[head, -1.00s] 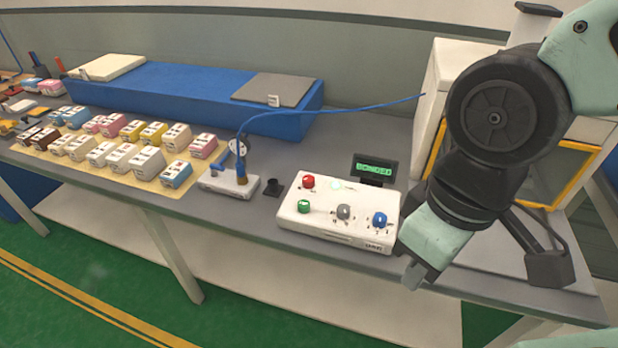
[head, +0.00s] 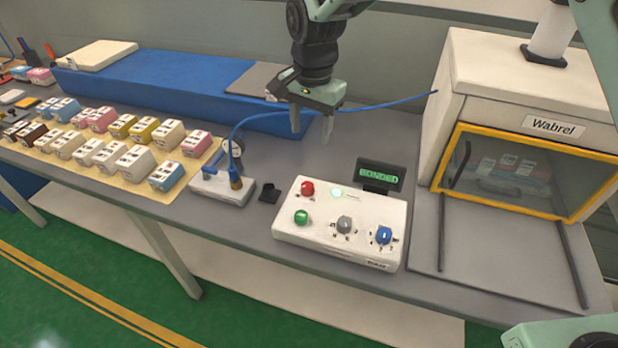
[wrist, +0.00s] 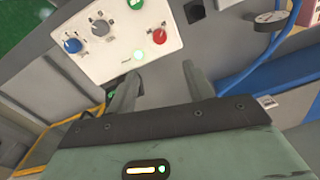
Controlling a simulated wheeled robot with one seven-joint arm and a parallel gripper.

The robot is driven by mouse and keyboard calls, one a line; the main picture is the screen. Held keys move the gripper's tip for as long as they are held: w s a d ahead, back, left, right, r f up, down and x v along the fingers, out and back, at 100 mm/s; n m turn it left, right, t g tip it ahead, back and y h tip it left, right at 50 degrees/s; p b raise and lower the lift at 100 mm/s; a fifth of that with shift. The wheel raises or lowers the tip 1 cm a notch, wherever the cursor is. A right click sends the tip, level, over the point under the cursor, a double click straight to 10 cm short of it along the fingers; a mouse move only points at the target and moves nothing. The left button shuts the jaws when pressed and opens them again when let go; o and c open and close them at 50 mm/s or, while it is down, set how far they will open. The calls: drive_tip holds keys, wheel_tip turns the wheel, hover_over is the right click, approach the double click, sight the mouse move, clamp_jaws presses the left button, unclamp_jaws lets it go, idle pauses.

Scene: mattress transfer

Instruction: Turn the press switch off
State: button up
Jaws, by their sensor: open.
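A white control box (head: 330,252) sits on the grey bench. It carries a red knob (head: 307,188), a green knob (head: 301,217), a grey knob (head: 344,224), a blue knob (head: 384,235) and a glowing pale green lamp (head: 337,193). Its labels are too small to read, so I cannot tell which control is the press switch. A display (head: 380,176) behind it reads "BONDED". My gripper (head: 312,132) is open and empty, pointing down above and behind the box. In the wrist view the box (wrist: 112,60) lies beyond the open fingers (wrist: 158,82).
A small gauge device (head: 222,188) with a blue cable stands left of the box. A white cabinet (head: 500,75) with a yellow-framed window is at right. A long blue block (head: 160,95) lies behind; several coloured boxes (head: 130,158) stand on a mat at left.

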sight(308, 185)
drive_tip(key=f+p, duration=0.1)
drive_tip(key=f, duration=0.4)
drive_tip(key=f+p, duration=0.1)
drive_tip(key=f, duration=0.5)
drive_tip(key=f+p, duration=0.2)
drive_tip(key=f, duration=0.3)
drive_tip(key=shift+w+a+f, duration=0.15)
drive_tip(key=shift+a+f, duration=0.15)
drive_tip(key=shift+f, duration=0.05)
drive_tip(key=c, duration=1)
